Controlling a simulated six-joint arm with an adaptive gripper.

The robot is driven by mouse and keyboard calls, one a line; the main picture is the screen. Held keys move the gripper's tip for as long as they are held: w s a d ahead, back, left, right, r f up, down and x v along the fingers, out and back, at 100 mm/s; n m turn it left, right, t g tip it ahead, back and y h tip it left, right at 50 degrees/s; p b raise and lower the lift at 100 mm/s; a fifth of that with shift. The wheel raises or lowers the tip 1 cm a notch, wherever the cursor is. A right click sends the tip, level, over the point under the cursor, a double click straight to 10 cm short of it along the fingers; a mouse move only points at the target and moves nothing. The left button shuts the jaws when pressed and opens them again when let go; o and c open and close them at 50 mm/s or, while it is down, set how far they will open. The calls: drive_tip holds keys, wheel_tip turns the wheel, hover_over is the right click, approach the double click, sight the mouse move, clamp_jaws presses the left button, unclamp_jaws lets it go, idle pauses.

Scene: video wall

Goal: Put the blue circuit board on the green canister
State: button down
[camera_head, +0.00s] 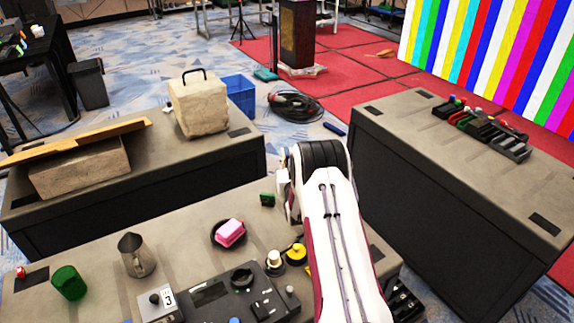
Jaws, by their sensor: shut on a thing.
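The green canister (68,283) stands upright at the left end of the near table. I cannot make out the blue circuit board anywhere. My white arm reaches in from the bottom right over the near table and bends down at a black ribbed joint. My gripper's fingers are hidden behind the arm, so what they hold is hidden too. The visible wrist end is far to the right of the canister, close to a small dark green block (267,200).
The near table also holds a metal pitcher (138,256), a pink block in a dark bowl (229,233), a yellow-topped object (296,253), a black control panel (228,294) and a red button (21,271). Bare tabletop lies between the canister and the pitcher.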

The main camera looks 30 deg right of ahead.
sight(287, 163)
drive_tip(key=shift+f, duration=0.15)
drive_tip(key=shift+f, duration=1.75)
drive_tip(key=shift+f, duration=0.15)
drive_tip(key=c, duration=2.1)
unclamp_jaws()
drive_tip(key=v, duration=0.7)
drive_tip(key=shift+s, duration=0.2)
